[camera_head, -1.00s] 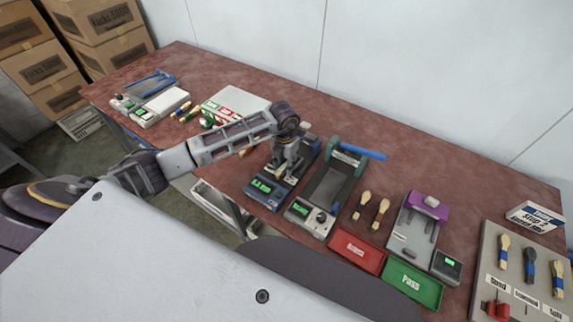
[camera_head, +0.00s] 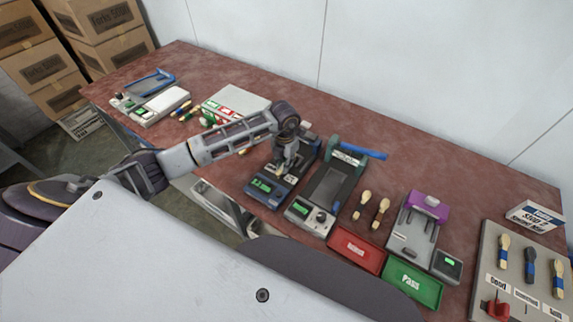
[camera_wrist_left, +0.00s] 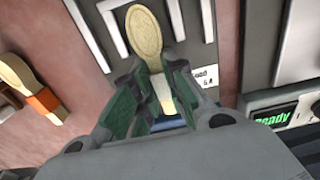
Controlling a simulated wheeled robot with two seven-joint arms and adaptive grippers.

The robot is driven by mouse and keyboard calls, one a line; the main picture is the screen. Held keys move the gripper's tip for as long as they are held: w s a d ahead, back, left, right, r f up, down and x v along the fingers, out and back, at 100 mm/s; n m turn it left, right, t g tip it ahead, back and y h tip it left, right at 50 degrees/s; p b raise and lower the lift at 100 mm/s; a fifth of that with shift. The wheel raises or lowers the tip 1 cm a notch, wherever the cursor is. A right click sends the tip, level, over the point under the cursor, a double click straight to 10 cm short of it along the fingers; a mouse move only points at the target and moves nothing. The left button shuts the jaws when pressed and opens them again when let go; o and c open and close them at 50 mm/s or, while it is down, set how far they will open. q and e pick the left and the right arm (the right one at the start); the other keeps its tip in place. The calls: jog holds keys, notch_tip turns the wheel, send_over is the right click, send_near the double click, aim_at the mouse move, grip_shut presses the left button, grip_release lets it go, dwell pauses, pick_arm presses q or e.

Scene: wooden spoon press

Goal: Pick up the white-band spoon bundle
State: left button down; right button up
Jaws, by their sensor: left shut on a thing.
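My left gripper (camera_head: 285,168) is over a grey device with a blue front (camera_head: 268,188). In the left wrist view, the gripper (camera_wrist_left: 163,103) is shut on a pale wooden spoon bundle (camera_wrist_left: 143,32). Its rounded spoon end sticks out beyond the green finger pads. A whitish band (camera_wrist_left: 166,106) shows between the pads, and the lower part of the bundle is hidden. I cannot tell whether the bundle touches the device. My right gripper is not in view.
A press with a blue handle (camera_head: 359,151) stands close to the right. A red tray (camera_head: 356,252) and a green Pass tray (camera_head: 412,284) lie at the front edge. An orange-band bundle (camera_wrist_left: 38,98) lies left in the wrist view. Open tabletop lies behind the devices.

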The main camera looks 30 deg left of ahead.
pick_arm(q)
notch_tip(320, 180, up, 8)
jog(key=shift+r+b, duration=0.25)
jog(key=shift+b, duration=0.3)
jog(key=shift+r, duration=0.8)
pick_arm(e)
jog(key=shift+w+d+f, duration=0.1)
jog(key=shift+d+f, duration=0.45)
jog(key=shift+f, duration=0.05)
